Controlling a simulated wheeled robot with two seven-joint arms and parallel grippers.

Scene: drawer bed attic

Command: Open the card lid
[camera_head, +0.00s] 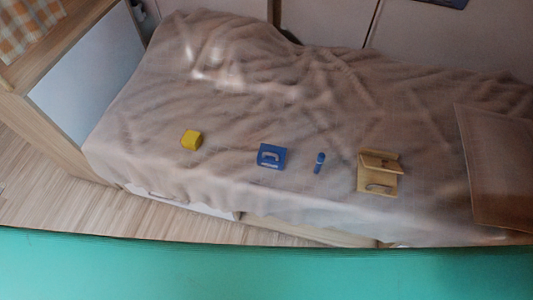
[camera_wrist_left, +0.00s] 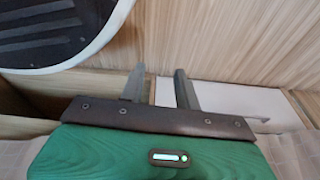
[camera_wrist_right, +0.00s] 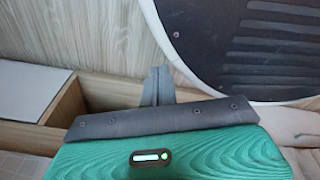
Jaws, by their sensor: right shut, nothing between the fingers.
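A tan card box (camera_head: 364,183) sits on the bed at the right of the head view. Neither gripper shows in the head view. In the left wrist view my left gripper (camera_wrist_left: 160,82) has its fingers apart with nothing between them. In the right wrist view my right gripper (camera_wrist_right: 158,78) has its fingers together, holding nothing. The box is in neither wrist view.
On the bed (camera_head: 240,200), left of the box, lie a small blue cylinder (camera_head: 319,162), a blue box with a handle (camera_head: 270,157) and a yellow block (camera_head: 191,140). A brown cushion (camera_head: 497,165) lies right of the tan box. Wrinkled bedding rises behind them.

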